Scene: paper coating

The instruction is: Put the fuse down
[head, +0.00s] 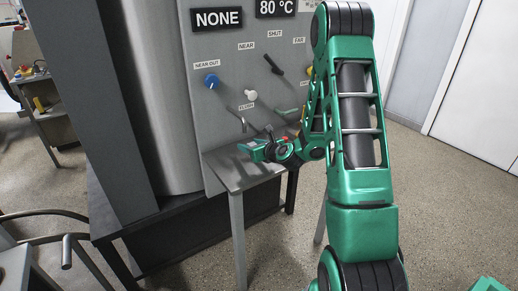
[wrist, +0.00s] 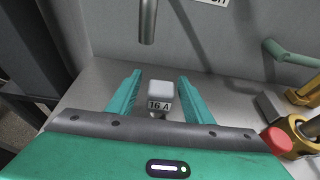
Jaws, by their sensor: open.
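The fuse (wrist: 159,90), a small pale grey block marked "16 A", is on the grey metal shelf (wrist: 85,94) in the wrist view. My gripper (wrist: 160,77) is open, with one teal finger on each side of the fuse and a visible gap on both sides. The fuse's lower part is partly hidden by my gripper's body. In the head view my gripper (head: 248,150) is low over the shelf (head: 225,172), and I cannot make out the fuse there.
The grey panel (head: 222,130) rises behind the shelf with a blue knob (head: 211,81), a white knob (head: 251,95) and a black lever (head: 273,65). A metal pipe (wrist: 148,22) hangs just beyond the fuse. A brass part with a red knob (wrist: 277,140) stands at right.

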